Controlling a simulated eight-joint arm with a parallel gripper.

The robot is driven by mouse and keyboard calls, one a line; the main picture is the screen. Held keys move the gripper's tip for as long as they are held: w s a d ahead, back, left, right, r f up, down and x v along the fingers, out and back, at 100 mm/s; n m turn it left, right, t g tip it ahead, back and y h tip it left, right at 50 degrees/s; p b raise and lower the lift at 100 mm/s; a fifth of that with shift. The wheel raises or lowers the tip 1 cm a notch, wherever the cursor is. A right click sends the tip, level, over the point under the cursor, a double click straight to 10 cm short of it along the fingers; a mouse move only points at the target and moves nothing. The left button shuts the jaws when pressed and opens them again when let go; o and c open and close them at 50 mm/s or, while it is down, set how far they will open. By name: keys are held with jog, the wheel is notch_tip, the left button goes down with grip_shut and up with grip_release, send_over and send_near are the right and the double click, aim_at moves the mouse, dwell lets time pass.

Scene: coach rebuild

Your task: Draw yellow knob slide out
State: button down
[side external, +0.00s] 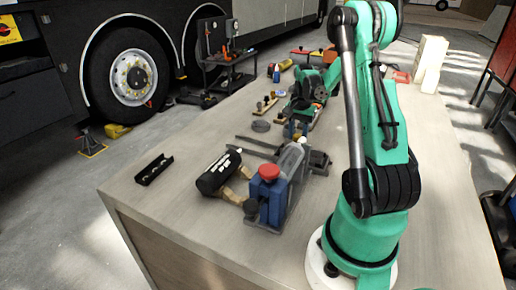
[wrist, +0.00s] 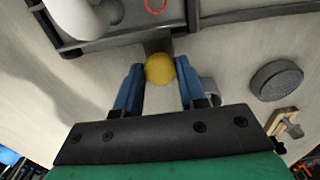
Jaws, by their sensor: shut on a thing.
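The yellow knob (wrist: 160,69) sits between the two blue fingertips of my gripper (wrist: 160,78) in the wrist view, and the gripper is shut on it. Behind the knob a short dark grey slide (wrist: 157,46) runs toward a dark-framed fixture (wrist: 100,40). In the side view my gripper (side external: 293,130) is low over the table, beyond the fixture with a clear cylinder (side external: 290,160). The knob is hidden there by my arm and the fixture.
A blue block with a red knob (side external: 269,172) stands at the fixture's near end. A black cylinder (side external: 218,174) and a black tray (side external: 154,169) lie to the left. A grey disc (wrist: 277,80) lies right of my gripper in the wrist view.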

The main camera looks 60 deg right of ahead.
dwell(0.9)
jog(key=w, duration=1.4)
jog(key=shift+w, duration=0.3)
jog(key=shift+c, duration=2.4)
grip_release()
jog(key=shift+r, duration=0.15)
jog(key=shift+r, duration=2.7)
